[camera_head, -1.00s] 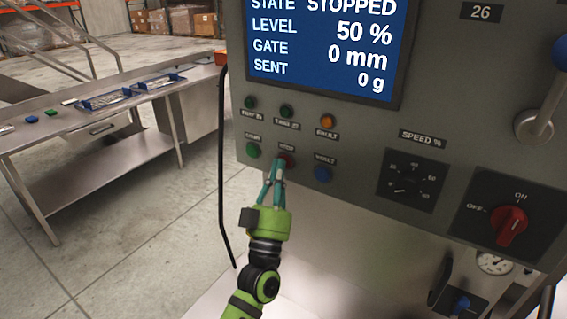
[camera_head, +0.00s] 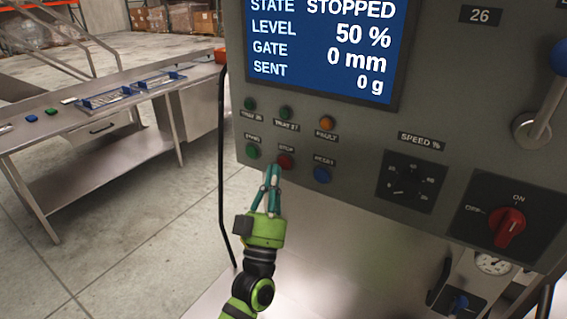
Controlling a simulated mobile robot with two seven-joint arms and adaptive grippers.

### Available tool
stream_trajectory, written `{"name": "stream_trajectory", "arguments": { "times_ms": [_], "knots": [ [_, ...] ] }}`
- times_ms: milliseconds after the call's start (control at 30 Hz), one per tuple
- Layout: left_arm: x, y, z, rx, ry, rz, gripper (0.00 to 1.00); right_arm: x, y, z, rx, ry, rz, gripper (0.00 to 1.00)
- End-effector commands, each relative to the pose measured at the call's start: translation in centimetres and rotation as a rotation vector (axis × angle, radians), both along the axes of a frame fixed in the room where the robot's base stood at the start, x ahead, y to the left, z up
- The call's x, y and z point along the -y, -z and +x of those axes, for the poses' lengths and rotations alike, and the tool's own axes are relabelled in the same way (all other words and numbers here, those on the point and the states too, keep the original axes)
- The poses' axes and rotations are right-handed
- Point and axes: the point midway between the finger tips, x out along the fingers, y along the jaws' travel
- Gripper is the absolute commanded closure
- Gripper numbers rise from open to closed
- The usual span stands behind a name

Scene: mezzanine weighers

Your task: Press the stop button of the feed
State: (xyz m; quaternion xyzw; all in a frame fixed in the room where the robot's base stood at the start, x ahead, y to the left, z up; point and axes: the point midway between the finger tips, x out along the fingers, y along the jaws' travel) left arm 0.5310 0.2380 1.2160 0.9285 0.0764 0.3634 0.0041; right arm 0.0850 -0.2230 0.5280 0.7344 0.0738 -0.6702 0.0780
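The red stop button (camera_head: 285,162) sits on the grey control panel (camera_head: 350,210), under a small label reading STOP. A green button (camera_head: 252,151) is to its left and a blue button (camera_head: 322,175) to its right. My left gripper (camera_head: 272,170) is just below the red button, with its teal fingers pointing up at the panel and their tips close together. Nothing shows between the fingers. The red button is now in clear view, apart from the fingertips in the picture. The screen (camera_head: 325,45) reads STATE STOPPED, LEVEL 50 %, GATE 0 mm, SENT 0 g. My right gripper is not in view.
Indicator lamps, including an orange one (camera_head: 327,123), sit above the buttons. A speed dial (camera_head: 412,185) and a red rotary switch (camera_head: 507,228) are to the right. A steel table (camera_head: 75,125) stands at left.

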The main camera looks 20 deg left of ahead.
Motion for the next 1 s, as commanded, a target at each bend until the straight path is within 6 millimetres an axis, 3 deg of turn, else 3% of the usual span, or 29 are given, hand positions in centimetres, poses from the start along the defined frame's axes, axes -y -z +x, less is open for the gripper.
{"name": "stream_trajectory", "arguments": {
  "times_ms": [500,1000],
  "knots": [
    [-0.6,-0.1,-4.6,0.000,-0.001,0.001,1.00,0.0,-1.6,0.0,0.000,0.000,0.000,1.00],
    [-0.7,0.0,-4.8,0.000,0.000,0.000,1.00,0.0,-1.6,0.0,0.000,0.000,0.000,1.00]
  ]
}}
